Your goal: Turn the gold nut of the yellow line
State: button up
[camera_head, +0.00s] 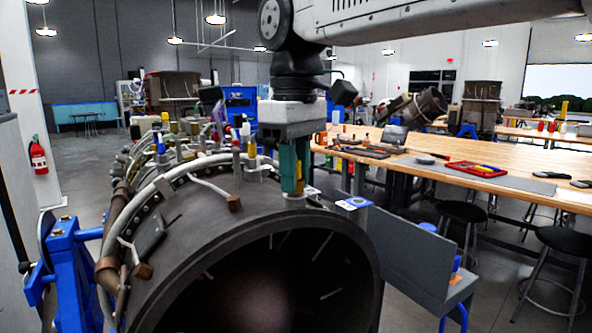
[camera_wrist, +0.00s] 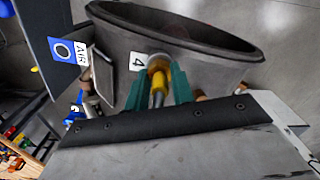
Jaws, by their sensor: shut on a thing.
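My gripper (camera_head: 292,188) points down at the top of the dark turbine casing (camera_head: 200,240), near its front rim. In the wrist view its two teal fingers (camera_wrist: 159,76) stand on either side of the yellow line (camera_wrist: 158,84) and are shut on its gold nut (camera_wrist: 158,62). The fingers hide part of the nut's sides. A white label with a 4 (camera_wrist: 136,62) is on the casing just left of the nut. In the head view the fingers hide the nut.
Other fittings with coloured lines (camera_head: 245,140) stand close left of my gripper. A blue-and-white AIR label (camera_wrist: 68,51) is on a grey panel beside the casing. A blue stand (camera_head: 68,255) is at the left. A wooden workbench (camera_head: 450,160) and black stools (camera_head: 560,240) are at the right.

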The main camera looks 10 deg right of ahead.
jog(key=shift+m, duration=0.3)
jog(key=m, duration=0.3)
jog(key=shift+m, duration=0.4)
jog(key=m, duration=0.4)
jog(key=shift+w+m, duration=0.1)
jog(key=shift+m, duration=0.2)
jog(key=o, duration=1)
jog(key=shift+r, duration=3.9)
